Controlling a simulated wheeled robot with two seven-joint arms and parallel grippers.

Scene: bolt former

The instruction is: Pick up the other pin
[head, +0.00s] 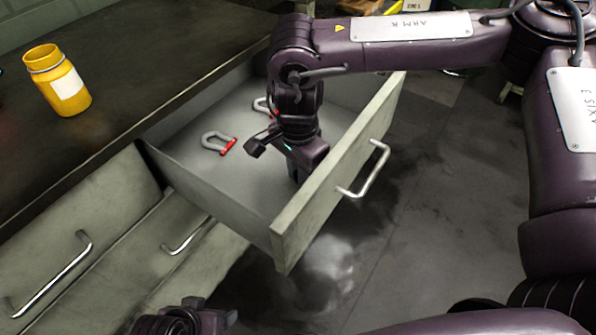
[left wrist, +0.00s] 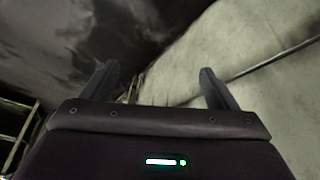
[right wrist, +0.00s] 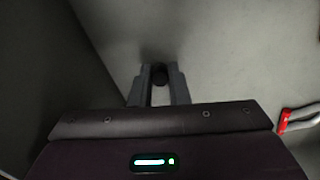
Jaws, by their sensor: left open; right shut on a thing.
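My right gripper (head: 292,172) reaches down into the open drawer (head: 255,185), near its front panel. In the right wrist view the fingers (right wrist: 158,80) are close together on a small dark round thing (right wrist: 161,73), which looks like the pin. The pin is mostly hidden, and in the head view the arm covers it. My left gripper (head: 195,318) is low at the bottom edge of the head view. The left wrist view shows its fingers (left wrist: 160,85) wide apart with nothing between them.
A grey shackle with a red pin (head: 218,143) lies in the drawer left of my right gripper. A second shackle (head: 263,106) is partly hidden behind my arm. A yellow jar (head: 57,80) stands on the dark worktop (head: 120,85). The drawer walls surround my right gripper.

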